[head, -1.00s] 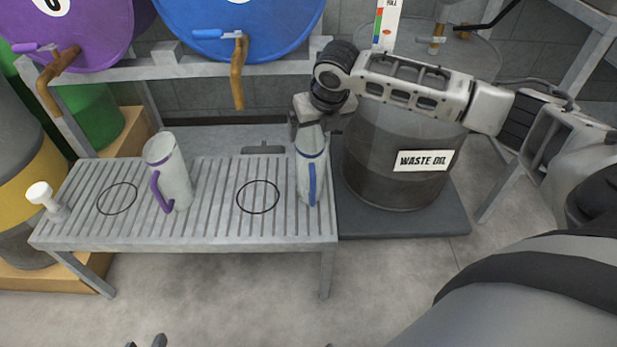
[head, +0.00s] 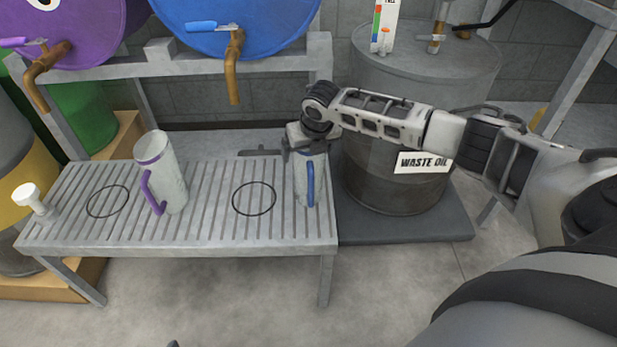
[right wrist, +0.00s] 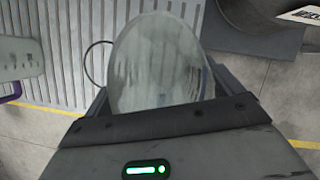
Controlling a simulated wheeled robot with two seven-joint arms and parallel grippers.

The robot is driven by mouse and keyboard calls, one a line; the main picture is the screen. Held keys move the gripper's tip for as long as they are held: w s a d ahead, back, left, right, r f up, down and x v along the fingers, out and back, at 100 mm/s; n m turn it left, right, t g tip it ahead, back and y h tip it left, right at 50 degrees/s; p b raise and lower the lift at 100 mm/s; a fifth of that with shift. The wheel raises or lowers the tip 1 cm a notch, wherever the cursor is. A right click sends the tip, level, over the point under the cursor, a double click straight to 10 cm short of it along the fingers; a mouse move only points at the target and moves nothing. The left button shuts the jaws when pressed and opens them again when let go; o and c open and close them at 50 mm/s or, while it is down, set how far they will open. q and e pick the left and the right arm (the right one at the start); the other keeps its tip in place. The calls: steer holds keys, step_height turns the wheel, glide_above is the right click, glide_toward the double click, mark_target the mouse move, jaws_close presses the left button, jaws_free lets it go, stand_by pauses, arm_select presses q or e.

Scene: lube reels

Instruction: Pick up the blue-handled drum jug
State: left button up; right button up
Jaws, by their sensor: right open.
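The blue-handled jug (head: 301,185) stands upright at the right end of the slatted bench, its blue handle facing me. My right gripper (head: 307,150) is over its top, coming from above. In the right wrist view the jug's pale body (right wrist: 160,65) fills the space between the fingers of my open right gripper (right wrist: 160,90), one finger on each side. I cannot tell whether they touch it. The purple-handled jug (head: 163,175) stands farther left on the bench. Only a small dark tip, perhaps of my left gripper (head: 173,344), shows at the bottom edge.
The slatted bench (head: 215,225) has two black ring marks and a white-capped item (head: 30,196) at its left end. A waste oil drum (head: 400,185) stands close right of the jug. Purple (head: 75,30) and blue (head: 270,25) drums with taps are behind.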

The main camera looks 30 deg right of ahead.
steer(key=shift+r, duration=0.1)
steer(key=c, duration=1.4)
steer(key=shift+r, duration=0.1)
